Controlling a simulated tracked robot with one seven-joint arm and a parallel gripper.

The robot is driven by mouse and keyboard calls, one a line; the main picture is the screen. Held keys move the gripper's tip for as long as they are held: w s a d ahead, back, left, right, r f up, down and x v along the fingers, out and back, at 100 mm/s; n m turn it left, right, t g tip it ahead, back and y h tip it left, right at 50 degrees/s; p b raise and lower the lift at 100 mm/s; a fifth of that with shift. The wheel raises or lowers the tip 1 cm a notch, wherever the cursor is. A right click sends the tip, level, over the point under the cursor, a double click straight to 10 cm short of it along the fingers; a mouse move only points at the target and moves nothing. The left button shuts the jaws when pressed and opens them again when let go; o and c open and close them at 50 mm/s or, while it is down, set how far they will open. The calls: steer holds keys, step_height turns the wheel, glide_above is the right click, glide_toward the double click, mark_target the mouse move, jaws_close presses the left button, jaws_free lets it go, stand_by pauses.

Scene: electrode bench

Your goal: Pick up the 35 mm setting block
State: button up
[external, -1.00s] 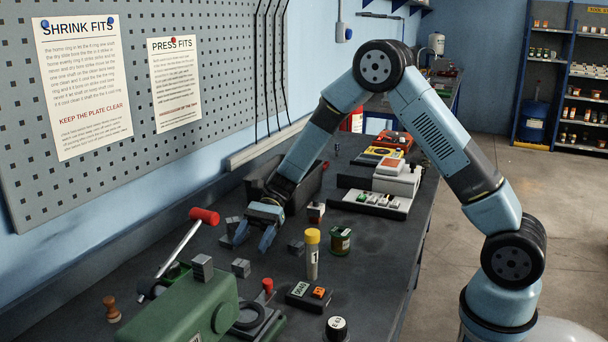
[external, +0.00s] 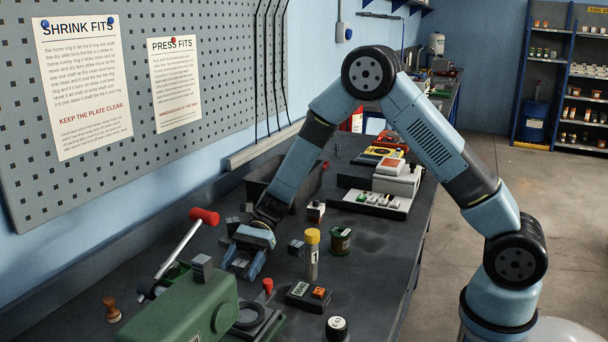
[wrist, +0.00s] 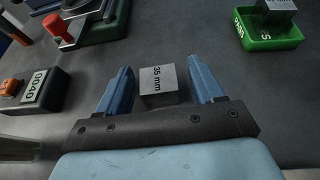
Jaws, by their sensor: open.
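The 35 mm setting block (wrist: 158,82) is a small grey block with its label facing up in the wrist view. It lies on the dark bench top between the two fingers of my gripper (wrist: 159,72). The blue fingers are open, one on each side, with a visible gap to the block on both sides. In the external view my gripper (external: 245,264) is low over the bench beside the green press, and its fingers partly hide the block.
A green tray (wrist: 270,42) holds another grey block at upper right in the wrist view. The 0040 display box (external: 308,296), a yellow-capped tube (external: 312,258), another grey block (external: 296,247) and the green press (external: 185,310) stand around my gripper.

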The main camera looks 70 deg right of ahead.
steer(key=shift+c, duration=0.3)
jaws_close()
steer(key=shift+r, duration=0.1)
